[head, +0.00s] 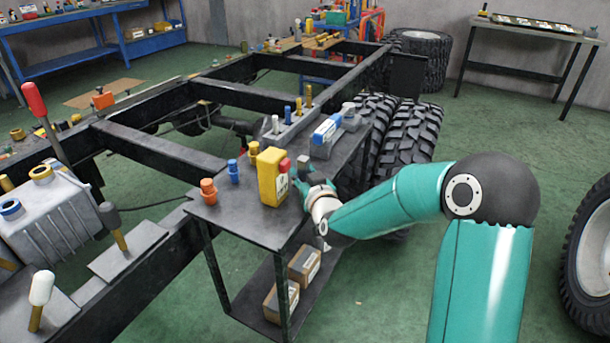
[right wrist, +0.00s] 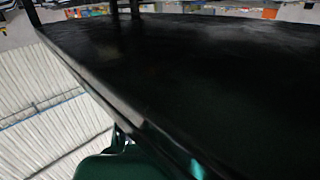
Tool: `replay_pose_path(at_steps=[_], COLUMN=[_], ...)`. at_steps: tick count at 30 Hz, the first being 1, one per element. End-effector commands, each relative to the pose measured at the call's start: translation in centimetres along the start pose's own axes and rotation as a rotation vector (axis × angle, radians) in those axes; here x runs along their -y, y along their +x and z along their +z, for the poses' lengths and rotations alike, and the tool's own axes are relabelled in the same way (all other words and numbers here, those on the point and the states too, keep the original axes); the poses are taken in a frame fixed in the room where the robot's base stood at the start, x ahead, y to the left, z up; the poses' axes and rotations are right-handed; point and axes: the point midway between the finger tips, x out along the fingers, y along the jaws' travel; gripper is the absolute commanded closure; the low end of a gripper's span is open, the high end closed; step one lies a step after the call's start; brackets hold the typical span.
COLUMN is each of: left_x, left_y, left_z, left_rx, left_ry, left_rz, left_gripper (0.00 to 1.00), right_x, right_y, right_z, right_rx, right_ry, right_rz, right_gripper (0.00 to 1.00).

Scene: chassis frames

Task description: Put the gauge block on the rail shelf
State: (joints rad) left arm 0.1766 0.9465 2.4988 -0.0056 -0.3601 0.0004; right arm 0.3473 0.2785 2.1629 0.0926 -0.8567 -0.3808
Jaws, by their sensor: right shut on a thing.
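My right gripper (head: 304,179) is at the right edge of a dark side shelf (head: 232,217) beside the chassis rail. Its jaws are shut on a small dark grey block (head: 303,161), which I take to be the gauge block. The block is small here and partly hidden by the fingers; I cannot tell whether it touches the shelf. In the right wrist view, a large dark flat surface fills most of the picture, with a green part of my gripper (right wrist: 125,162) at the bottom; the block is not clear there. My left gripper is not in view.
Close to my right gripper stand a yellow instrument (head: 271,177) and a red-topped item (head: 284,165). Orange (head: 208,190) and blue (head: 233,171) fittings stand further left. A blue-and-white tool (head: 325,132) lies behind. Boxes (head: 304,265) sit on the lower shelf. The shelf's front left is bare.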

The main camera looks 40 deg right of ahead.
Motion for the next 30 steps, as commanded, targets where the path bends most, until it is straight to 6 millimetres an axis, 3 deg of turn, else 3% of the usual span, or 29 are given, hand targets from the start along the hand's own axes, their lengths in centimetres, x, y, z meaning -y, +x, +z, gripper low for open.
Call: replay_pose_path(at_steps=[10, 11, 13, 25, 30], left_x=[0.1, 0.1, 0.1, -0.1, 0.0], left_y=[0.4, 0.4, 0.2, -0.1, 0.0], left_z=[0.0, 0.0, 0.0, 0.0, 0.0], left_rx=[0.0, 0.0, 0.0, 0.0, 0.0], left_ry=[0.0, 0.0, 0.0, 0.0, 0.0], left_rz=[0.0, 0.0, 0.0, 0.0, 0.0], left_gripper=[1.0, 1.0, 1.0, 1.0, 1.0], right_x=[0.0, 0.0, 0.0, -0.1, -0.1], right_y=[0.0, 0.0, 0.0, -0.1, -2.4], right_z=[0.2, 0.2, 0.1, -0.2, -0.1], right_rx=[-0.004, -0.003, -0.003, -0.002, -0.004], right_ry=[0.001, 0.001, 0.001, 0.001, 0.001], right_rz=[0.001, 0.0, 0.001, 0.001, 0.001], right_gripper=[1.0, 0.65, 0.57, 0.57, 0.57])
